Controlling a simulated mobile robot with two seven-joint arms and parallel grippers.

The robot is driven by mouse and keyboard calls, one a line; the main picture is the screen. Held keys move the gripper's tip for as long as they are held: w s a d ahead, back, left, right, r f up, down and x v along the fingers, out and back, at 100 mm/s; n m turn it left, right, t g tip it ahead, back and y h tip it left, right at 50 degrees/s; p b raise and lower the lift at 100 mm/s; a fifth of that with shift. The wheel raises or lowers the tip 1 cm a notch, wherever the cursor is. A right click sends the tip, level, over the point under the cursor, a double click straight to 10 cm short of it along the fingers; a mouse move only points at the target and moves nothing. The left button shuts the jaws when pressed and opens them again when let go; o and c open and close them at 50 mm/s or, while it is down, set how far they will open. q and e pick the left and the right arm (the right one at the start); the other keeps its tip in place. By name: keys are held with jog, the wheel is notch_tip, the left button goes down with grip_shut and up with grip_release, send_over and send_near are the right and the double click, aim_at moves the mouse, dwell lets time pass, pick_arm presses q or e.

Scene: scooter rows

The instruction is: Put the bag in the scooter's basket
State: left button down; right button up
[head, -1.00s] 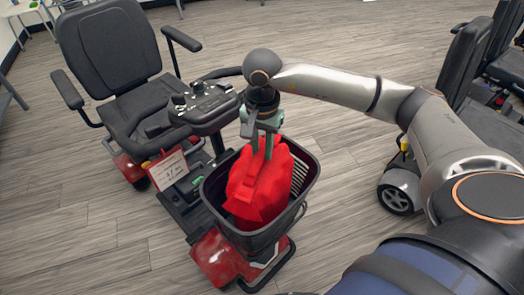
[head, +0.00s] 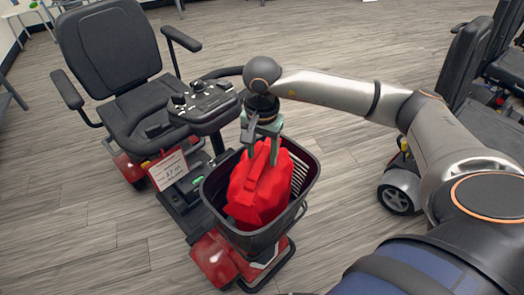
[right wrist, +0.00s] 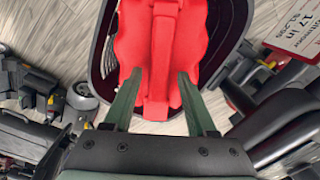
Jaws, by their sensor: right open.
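The red bag (head: 259,188) sits inside the scooter's black basket (head: 245,240), with its top at about rim height. In the right wrist view the bag (right wrist: 130,45) fills the middle of the basket (right wrist: 233,22), with a strap running along it. My right gripper (head: 262,155) is just above the bag, pointing down. Its green fingers (right wrist: 155,85) are spread apart on either side of the strap, with a gap to it. The red and black scooter (head: 215,258) stands upright with its basket at the front. My left gripper is not in view.
The scooter's handlebar console (head: 204,104) stands right behind the basket. A price tag (head: 168,169) hangs beside it. Other dark scooters (head: 480,105) stand at the right. The wood floor (head: 80,230) at the left is clear.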

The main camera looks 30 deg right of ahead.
notch_tip(320, 180, up, 12)
dwell(0.4)
jog(key=shift+a, duration=0.1)
